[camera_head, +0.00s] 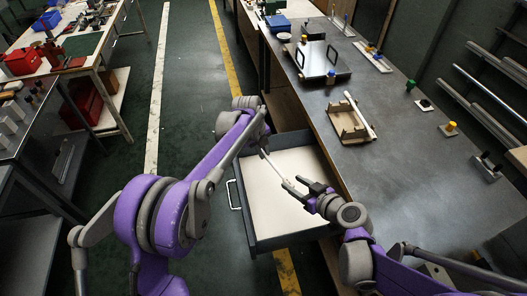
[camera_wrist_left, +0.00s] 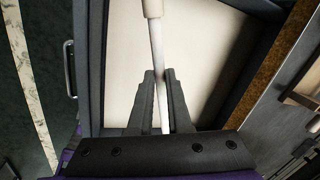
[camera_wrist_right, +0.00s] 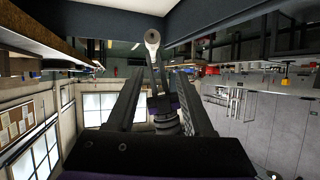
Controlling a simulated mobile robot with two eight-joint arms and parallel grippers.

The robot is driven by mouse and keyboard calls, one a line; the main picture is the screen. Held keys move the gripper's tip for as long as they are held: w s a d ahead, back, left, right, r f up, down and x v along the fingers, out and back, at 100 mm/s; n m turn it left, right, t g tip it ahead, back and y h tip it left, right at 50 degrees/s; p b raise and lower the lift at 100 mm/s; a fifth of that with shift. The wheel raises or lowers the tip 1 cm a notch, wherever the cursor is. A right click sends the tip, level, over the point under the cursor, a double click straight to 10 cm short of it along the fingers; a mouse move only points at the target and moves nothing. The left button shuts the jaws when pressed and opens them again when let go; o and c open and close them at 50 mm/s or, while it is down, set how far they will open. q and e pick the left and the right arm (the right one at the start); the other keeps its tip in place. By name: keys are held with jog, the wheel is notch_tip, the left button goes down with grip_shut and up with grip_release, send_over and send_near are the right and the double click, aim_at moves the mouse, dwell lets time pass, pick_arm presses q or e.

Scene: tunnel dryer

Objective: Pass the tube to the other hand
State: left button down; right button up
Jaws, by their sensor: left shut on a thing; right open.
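The tube (camera_head: 275,165) is thin and white, with a wider collar at one end. My left gripper (camera_head: 264,149) is shut on its thin shaft, above the open drawer. In the left wrist view the shaft (camera_wrist_left: 155,45) runs out between the closed fingers (camera_wrist_left: 160,75), collar away from them. My right gripper (camera_head: 296,188) is open and empty, facing the collar end from the lower right. In the right wrist view the round tube end (camera_wrist_right: 152,37) appears just above the gap between the open fingers (camera_wrist_right: 158,74). I cannot tell how far in depth it is from them.
A pulled-out drawer (camera_head: 250,215) with a pale, empty floor lies beneath both grippers. The metal bench top (camera_head: 400,190) to the right carries a wooden rack (camera_head: 345,122) with a pale rod, a tray and several small coloured parts.

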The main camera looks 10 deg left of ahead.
jog(key=s+d+m+g+h, duration=0.2)
jog(key=s+d+m+h, duration=0.1)
jog(key=s+d, duration=0.4)
jog(key=s+d+m+g+h, duration=0.2)
jog(key=s+d+m+h, duration=0.2)
jog(key=s, duration=0.9)
jog(key=d+h, duration=0.1)
jog(key=d, duration=0.1)
jog(key=shift+d+r+m, duration=0.3)
jog(key=shift+d, duration=0.05)
